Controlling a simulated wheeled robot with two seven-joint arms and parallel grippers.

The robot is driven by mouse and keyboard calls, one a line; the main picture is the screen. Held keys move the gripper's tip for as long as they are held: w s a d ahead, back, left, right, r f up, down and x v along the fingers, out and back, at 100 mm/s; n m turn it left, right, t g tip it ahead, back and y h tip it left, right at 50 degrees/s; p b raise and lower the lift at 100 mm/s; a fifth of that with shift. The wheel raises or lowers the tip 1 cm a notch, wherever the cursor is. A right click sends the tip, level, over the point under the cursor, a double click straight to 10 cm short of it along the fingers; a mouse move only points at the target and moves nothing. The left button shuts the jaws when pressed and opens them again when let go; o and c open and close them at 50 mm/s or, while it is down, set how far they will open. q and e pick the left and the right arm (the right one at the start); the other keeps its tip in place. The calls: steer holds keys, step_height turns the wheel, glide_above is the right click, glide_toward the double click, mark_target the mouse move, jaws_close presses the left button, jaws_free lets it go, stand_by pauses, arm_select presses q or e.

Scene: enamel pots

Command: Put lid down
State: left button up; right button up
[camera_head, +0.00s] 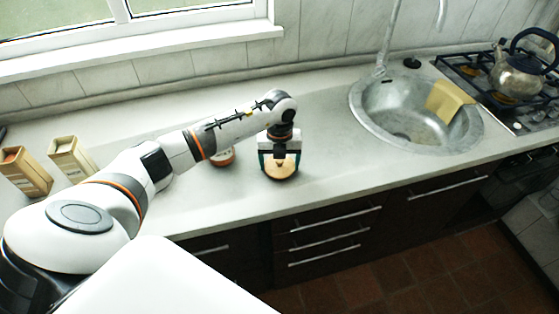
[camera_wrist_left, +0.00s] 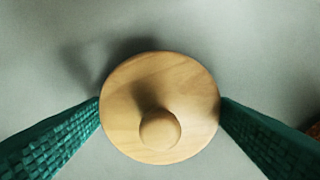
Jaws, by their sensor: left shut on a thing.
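The lid (camera_wrist_left: 130,90) is a round, light wooden disc with a round knob on top. In the left wrist view it sits between the two green fingertips of my left gripper (camera_wrist_left: 160,115), which touch its left and right edges. In the head view the lid (camera_head: 281,172) shows below my left gripper (camera_head: 279,163), over the counter near its front edge. A shadow falls beside the lid on the grey surface; I cannot tell whether it touches the counter. My right gripper is not in view.
A pot (camera_head: 224,157) stands just left of the lid, partly behind my left arm. Two cream boxes (camera_head: 72,158) (camera_head: 26,172) stand at the far left. A sink (camera_head: 405,120) with a yellow cloth (camera_head: 447,101) and a kettle (camera_head: 517,75) on the stove are right. The counter between lid and sink is clear.

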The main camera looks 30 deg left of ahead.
arm_select(q)
steer(key=o, duration=0.9)
steer(key=shift+r, duration=0.2)
step_height(320, 180, up, 12)
steer(key=shift+f+b, duration=0.1)
steer(key=shift+b, duration=1.05)
